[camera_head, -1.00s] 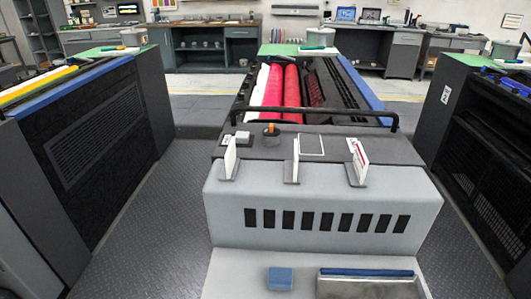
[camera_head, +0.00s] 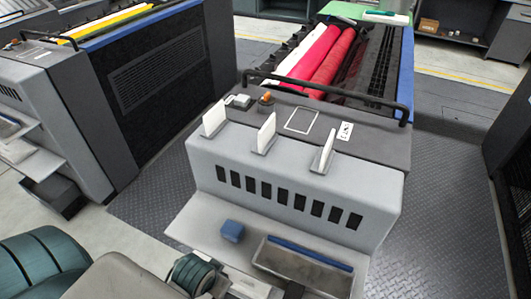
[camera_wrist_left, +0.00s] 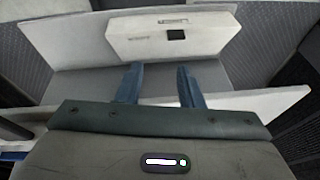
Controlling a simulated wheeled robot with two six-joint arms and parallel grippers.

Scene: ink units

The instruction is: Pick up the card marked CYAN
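Three white cards stand upright in slots on top of the middle press unit: a left card (camera_head: 214,118), a middle card (camera_head: 264,135) and a right card (camera_head: 325,147). I see them nearly edge-on and can read no word on any, so I cannot tell which is CYAN. My left arm comes in at the bottom left of the head view, below and apart from the cards. In the left wrist view my left gripper (camera_wrist_left: 160,85) has its two blue fingers apart, with nothing between them. My right gripper is not in view.
A black rail (camera_head: 325,91) runs behind the cards, before red rollers (camera_head: 322,53). Another unit (camera_head: 150,75) stands left. Floor (camera_head: 445,200) is clear at right.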

